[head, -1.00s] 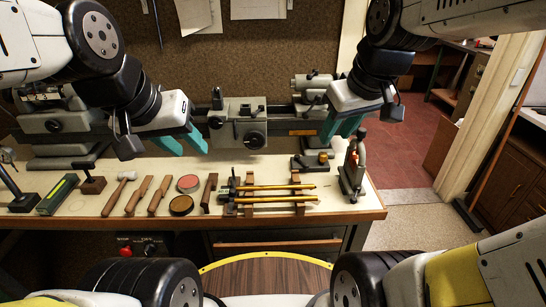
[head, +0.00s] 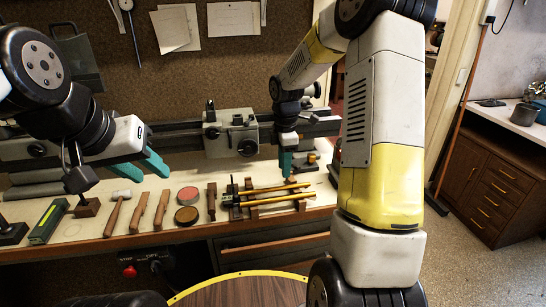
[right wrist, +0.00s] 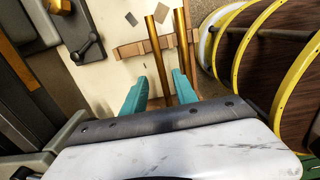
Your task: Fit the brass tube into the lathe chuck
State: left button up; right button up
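Brass tubes (head: 276,188) lie side by side across wooden supports (head: 251,194) on the bench. In the right wrist view one brass tube (right wrist: 159,62) runs between my right gripper's (right wrist: 157,95) teal fingers, which stand apart. A second tube (right wrist: 183,45) passes by the right finger. In the head view my right gripper (head: 287,166) points down over the tubes; contact cannot be told. My left gripper (head: 153,152) is open and empty, above the left part of the bench. The lathe (head: 230,134) stands along the back; its chuck cannot be made out.
A mallet (head: 117,211), wooden-handled tools, a red-topped tin (head: 188,194) and a brown tin (head: 187,215) lie left of the tubes. A green box (head: 48,222) is further left. A yellow-rimmed round top (head: 240,290) is in front. My right arm hides the bench's right end.

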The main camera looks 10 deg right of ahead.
aim_at(275, 189)
jog(key=shift+f, duration=4.15)
grip_shut()
jog(key=shift+r, duration=0.15)
jog(key=shift+r, duration=2.65)
jog(key=shift+s, duration=0.1)
